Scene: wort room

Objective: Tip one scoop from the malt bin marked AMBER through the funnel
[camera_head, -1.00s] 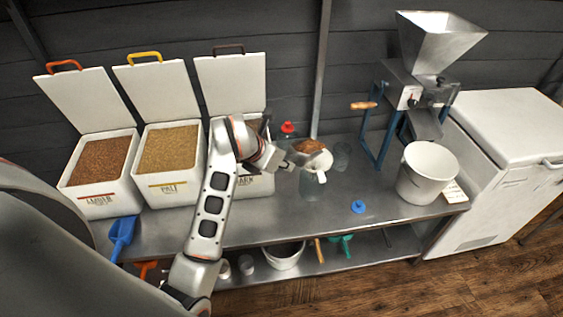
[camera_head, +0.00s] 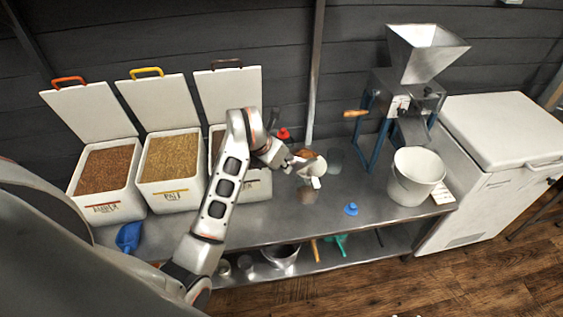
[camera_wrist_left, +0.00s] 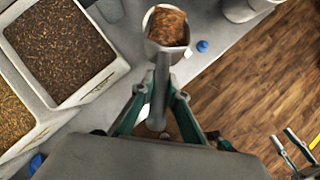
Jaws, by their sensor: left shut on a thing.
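My left gripper (camera_head: 286,163) is shut on the handle of a metal scoop (camera_wrist_left: 162,80). The scoop holds a heap of brown malt (camera_wrist_left: 168,26) and appears level. In the head view it is over or just beside the white funnel (camera_head: 316,167), which sits on a clear vessel (camera_head: 307,194). The scoop hides part of the funnel. The AMBER bin (camera_head: 112,208) stands open at the left, full of reddish-brown malt. My right gripper (camera_wrist_left: 298,147) shows at the right edge of the left wrist view, apparently open and empty, over the floor.
The open PALE bin (camera_head: 172,196) and a third bin (camera_head: 258,187), partly behind my arm, stand beside AMBER. A blue scoop (camera_head: 128,236), red-capped bottle (camera_head: 284,134), blue stopper (camera_head: 351,209), white bucket (camera_head: 416,178) and mill (camera_head: 405,95) are nearby.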

